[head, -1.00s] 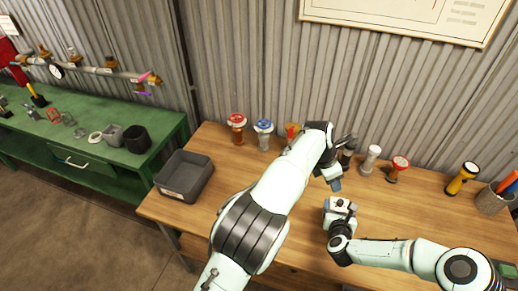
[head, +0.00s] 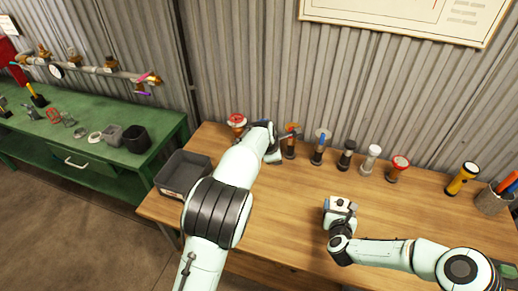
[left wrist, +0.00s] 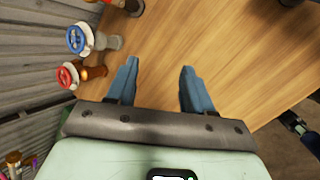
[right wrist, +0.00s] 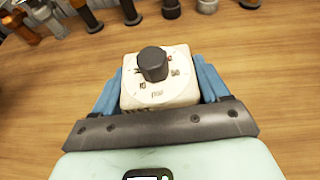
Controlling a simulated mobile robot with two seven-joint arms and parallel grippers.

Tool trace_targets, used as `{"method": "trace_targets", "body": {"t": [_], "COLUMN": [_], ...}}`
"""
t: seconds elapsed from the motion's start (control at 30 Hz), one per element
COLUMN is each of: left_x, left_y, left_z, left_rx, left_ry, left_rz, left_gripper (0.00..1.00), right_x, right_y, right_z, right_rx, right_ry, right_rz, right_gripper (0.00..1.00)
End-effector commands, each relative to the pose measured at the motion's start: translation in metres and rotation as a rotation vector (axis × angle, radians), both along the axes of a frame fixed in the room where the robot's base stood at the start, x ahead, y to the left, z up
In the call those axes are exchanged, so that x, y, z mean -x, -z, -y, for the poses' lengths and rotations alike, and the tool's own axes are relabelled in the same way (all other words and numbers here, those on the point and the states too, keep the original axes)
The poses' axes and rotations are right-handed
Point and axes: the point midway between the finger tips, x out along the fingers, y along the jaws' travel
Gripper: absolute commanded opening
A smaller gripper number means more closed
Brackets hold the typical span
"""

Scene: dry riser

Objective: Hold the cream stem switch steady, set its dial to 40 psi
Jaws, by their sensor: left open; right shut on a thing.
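The cream stem switch (right wrist: 158,92) is a small block with a dark round dial knob (right wrist: 152,64) on its marked face. The figures 10 and 50 and the word psi are readable; the exact dial setting is not clear to me. My right gripper (head: 338,210) is shut on the switch, one blue finger on each side, above the table. In the head view the switch (head: 342,204) shows at the gripper's tip. My left gripper (left wrist: 156,84) is open and empty over the wooden table, in the head view near the back row of valves.
Several valves stand along the table's back, among them a red-topped one (left wrist: 67,76) and a blue-topped one (left wrist: 78,38) near my left gripper. A grey bin (head: 184,172) is at the left, a yellow flashlight (head: 462,178) at the right. The table's middle (head: 290,200) is clear.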

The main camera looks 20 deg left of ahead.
Motion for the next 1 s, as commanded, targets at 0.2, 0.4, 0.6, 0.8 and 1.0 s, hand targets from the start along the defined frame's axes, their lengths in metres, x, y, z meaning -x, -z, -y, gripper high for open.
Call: {"method": "trace_targets", "body": {"t": [0.2,0.4,0.6,0.8,1.0], "left_x": [-0.005,-0.006,-0.006,-0.006,-0.006], "left_y": [0.003,0.005,0.004,0.004,0.005], "left_z": [-0.038,-0.057,-0.062,-0.061,-0.061], "left_rx": [-0.077,-0.12,-0.131,-0.131,-0.131], "left_ry": [0.008,0.014,0.015,0.015,0.015], "left_rz": [0.048,0.07,0.077,0.077,0.076], "left_gripper": [0.52,0.52,0.52,0.52,0.52], "right_x": [-0.001,-0.001,-0.001,-0.001,-0.001], "right_y": [-0.002,-0.002,-0.002,-0.002,-0.002], "right_z": [0.0,0.0,0.0,0.0,0.0], "right_rx": [0.0,0.0,0.0,0.0,0.0], "right_ry": [0.0,0.0,0.0,0.0,0.0], "right_rz": [0.005,0.005,0.005,0.005,0.004], "right_gripper": [0.27,0.27,0.27,0.27,1.0]}}
